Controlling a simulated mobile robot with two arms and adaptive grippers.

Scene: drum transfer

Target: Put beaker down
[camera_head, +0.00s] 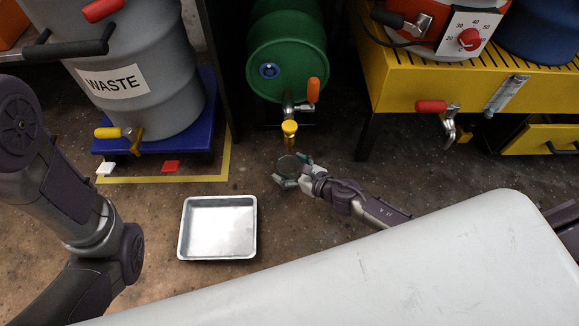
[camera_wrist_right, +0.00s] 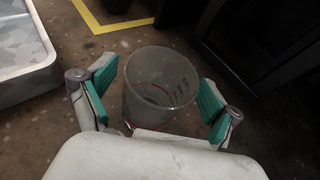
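A clear glass beaker (camera_wrist_right: 160,85) is between the fingers of my right gripper (camera_wrist_right: 158,95) in the right wrist view. Its mouth faces the camera. The green finger pads stand on either side of it, with a narrow gap at the left; at the right, pad and rim nearly meet. In the head view, my right gripper (camera_head: 291,173) is around the small, dark-looking beaker (camera_head: 290,165) near the floor, in front of the green drum. I cannot tell from these views whether its base touches the floor. My left gripper is not in view.
A metal tray (camera_head: 218,228) lies on the floor left of my right gripper. A grey WASTE drum (camera_head: 140,70) stands left and a yellow bench (camera_head: 400,85) right.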

